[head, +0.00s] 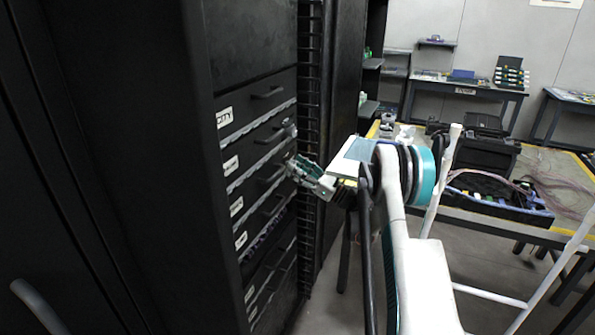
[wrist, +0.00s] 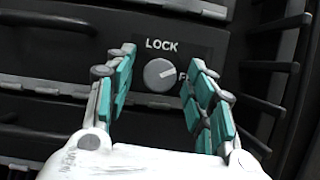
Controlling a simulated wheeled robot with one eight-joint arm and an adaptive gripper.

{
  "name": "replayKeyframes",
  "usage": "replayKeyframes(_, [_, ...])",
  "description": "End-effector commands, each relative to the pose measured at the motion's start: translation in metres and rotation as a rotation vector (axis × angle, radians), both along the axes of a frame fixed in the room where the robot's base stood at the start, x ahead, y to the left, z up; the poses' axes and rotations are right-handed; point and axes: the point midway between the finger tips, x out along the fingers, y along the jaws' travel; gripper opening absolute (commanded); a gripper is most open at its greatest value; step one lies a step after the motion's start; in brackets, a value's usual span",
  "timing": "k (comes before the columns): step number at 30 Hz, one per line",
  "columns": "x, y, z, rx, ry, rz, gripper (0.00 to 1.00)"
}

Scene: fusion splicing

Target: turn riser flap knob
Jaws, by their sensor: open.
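The riser flap knob (wrist: 160,75) is a round grey dial on a dark panel in the wrist view, under the white word LOCK. Its light pointer mark points to the upper right, towards a partly hidden letter F. My gripper (wrist: 158,82) is open, with one teal-padded finger to the left of the knob and one to the right. The fingers appear apart from the knob. In the head view my gripper (head: 294,168) is at the right part of the rack front, and the knob cannot be made out there.
The black rack (head: 262,182) has several labelled drawers with handles. Vertical cable-guide fins (head: 309,90) run along its right edge, close to my gripper. A workbench (head: 545,165) with cables and a black case (head: 475,150) stands at the right.

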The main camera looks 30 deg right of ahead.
Motion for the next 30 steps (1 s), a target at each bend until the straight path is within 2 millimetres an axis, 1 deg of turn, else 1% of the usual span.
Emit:
replayKeyframes(9, [0.0024,0.0016,0.0016,0.0,0.0,0.0,0.49])
replayKeyframes(10, [0.0024,0.0016,0.0016,0.0,0.0,0.0,0.47])
replayKeyframes(11, [0.0023,0.0016,0.0016,-0.001,-0.001,0.0,0.4])
replayKeyframes(12, [0.0023,0.0016,0.0016,-0.001,-0.001,0.0,0.31])
replayKeyframes(14, [0.0023,0.0015,0.0015,-0.001,-0.001,0.0,0.18])
replayKeyframes(15, [0.0023,0.0015,0.0015,-0.001,-0.001,0.0,0.09])
replayKeyframes(16, [0.0023,0.0015,0.0014,-0.001,-0.001,0.0,0.05])
replayKeyframes(20, [0.0024,0.0014,0.0013,-0.002,-0.002,0.0,0.05])
replayKeyframes(27, [0.0029,0.0009,0.0009,-0.095,-0.073,0.0,0.05])
replayKeyframes(30, [0.0029,0.001,0.001,-0.107,-0.082,-0.001,0.05])
